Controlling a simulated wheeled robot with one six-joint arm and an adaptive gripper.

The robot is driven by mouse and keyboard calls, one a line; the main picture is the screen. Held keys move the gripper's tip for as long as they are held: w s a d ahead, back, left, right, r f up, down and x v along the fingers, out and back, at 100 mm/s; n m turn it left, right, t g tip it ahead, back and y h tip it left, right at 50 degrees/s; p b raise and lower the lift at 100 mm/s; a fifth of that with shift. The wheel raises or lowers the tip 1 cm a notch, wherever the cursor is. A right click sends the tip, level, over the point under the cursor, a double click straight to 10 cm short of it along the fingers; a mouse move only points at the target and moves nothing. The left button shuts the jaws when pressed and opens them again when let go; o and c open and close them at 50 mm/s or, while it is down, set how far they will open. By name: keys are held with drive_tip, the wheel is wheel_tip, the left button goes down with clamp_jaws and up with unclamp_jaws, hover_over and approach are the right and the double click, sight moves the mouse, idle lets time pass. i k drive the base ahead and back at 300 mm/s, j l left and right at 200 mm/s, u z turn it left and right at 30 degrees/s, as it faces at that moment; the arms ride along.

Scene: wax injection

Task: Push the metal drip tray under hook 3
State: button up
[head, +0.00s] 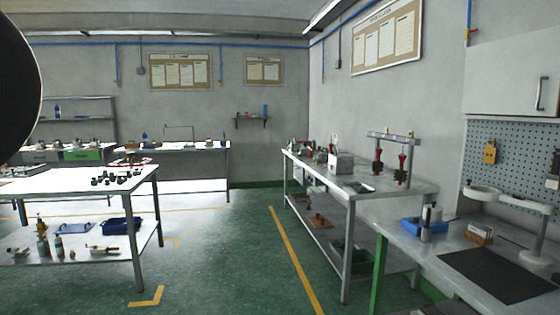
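A rack (394,135) with hooks stands on the metal bench (408,190) at the right of the middle. Red and dark green pieces (402,166) hang from it. The hook numbers are too small to read. A small, flat, pale metal tray (358,187) lies on the bench in front of the rack, near the front edge; it looks like the drip tray. It is a little left of the rack's hanging pieces. My gripper is not in view; a large dark rounded shape fills the upper left edge.
A grey box-shaped machine (340,162) stands left of the rack. A right workbench (450,242) holds a blue tray (424,229), a black mat (497,272) and a lamp (540,249). A table (130,196) stands at left. Green floor (235,255) between them is clear.

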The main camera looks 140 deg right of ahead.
sight(359, 187)
drive_tip(key=u, duration=0.5)
drive_tip(key=k+u, duration=0.1)
drive_tip(key=u, duration=0.4)
drive_tip(key=l+u, duration=0.1)
drive_tip(key=u, duration=0.85)
drive_tip(key=k+u, duration=0.1)
drive_tip(key=u, duration=0.4)
drive_tip(key=k+j+u, duration=0.2)
drive_tip(key=u, duration=0.25)
drive_tip(key=k+j+u, duration=0.2)
drive_tip(key=j+u, duration=0.25)
drive_tip(key=k+j+u, duration=0.1)
drive_tip(key=u, duration=0.4)
drive_tip(key=j+u, duration=1)
drive_tip(key=j, duration=0.35)
drive_tip(key=i+j+u, duration=0.1)
drive_tip(key=j, duration=0.3)
drive_tip(key=i+j+u, duration=0.1)
drive_tip(key=j, duration=0.35)
drive_tip(key=i+j+u, duration=0.1)
drive_tip(key=j, duration=0.3)
drive_tip(key=i+j+u, duration=0.1)
drive_tip(key=j, duration=0.35)
drive_tip(key=i+j, duration=0.15)
drive_tip(key=j, duration=0.25)
drive_tip(key=i+j, duration=0.1)
drive_tip(key=j, duration=0.25)
drive_tip(key=i+j, duration=0.1)
drive_tip(key=j, duration=0.25)
drive_tip(key=u, duration=0.05)
